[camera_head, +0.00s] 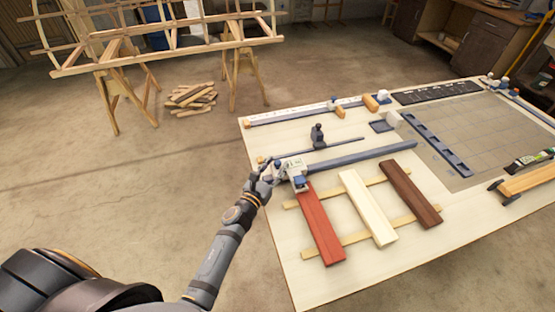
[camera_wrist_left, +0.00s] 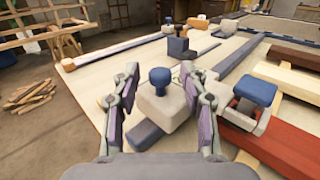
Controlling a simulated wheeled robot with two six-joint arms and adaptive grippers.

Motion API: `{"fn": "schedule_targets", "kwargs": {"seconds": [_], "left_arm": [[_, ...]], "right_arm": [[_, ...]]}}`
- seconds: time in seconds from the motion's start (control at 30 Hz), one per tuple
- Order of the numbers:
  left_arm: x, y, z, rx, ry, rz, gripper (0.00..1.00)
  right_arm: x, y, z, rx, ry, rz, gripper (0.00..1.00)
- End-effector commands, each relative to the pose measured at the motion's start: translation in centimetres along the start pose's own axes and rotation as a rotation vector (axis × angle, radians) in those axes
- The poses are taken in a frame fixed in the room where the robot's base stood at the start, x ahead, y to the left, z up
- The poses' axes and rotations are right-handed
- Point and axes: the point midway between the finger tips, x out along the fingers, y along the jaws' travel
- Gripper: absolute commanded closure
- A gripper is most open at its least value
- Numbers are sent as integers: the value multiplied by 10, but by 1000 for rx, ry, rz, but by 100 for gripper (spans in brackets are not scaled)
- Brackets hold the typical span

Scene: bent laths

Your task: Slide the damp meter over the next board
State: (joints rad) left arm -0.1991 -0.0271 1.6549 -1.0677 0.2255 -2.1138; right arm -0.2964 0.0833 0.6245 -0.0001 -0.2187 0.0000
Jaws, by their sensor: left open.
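A cream carriage with a round blue knob (camera_wrist_left: 159,77) sits on a long blue rail (camera_head: 360,157). Beside it, a cream holder with a blue block on top, seemingly the damp meter (camera_wrist_left: 256,91), is at the far end of the red board (camera_head: 321,226); it also shows in the head view (camera_head: 299,183). The cream board (camera_head: 367,208) and dark brown board (camera_head: 411,194) lie to the right. My left gripper (camera_head: 274,172) is open, its fingers on either side of the knob; it also shows in the wrist view (camera_wrist_left: 158,85). Contact cannot be told. My right gripper is out of view.
The boards lie across two pale laths (camera_head: 334,246). A dark upright block on a thin bar (camera_head: 317,135) stands beyond the rail. Clamps with orange blocks (camera_head: 370,103) lie along the far edge. A grey gridded mat (camera_head: 480,135) is at the right.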

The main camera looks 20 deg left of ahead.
Motion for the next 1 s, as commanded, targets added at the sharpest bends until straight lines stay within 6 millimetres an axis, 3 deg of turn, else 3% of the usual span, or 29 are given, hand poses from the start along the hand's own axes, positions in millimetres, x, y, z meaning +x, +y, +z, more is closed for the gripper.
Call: {"fn": "schedule_targets", "kwargs": {"seconds": [0.13,0.43,0.77,1.0], "left_arm": [[15,0,0,-2,0,0,56],[18,0,-1,-2,1,0,56],[18,0,-1,-2,1,0,99],[18,0,-1,-2,1,0,100]], "right_arm": [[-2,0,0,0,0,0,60],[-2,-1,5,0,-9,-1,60],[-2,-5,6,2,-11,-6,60],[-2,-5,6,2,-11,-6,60]]}}
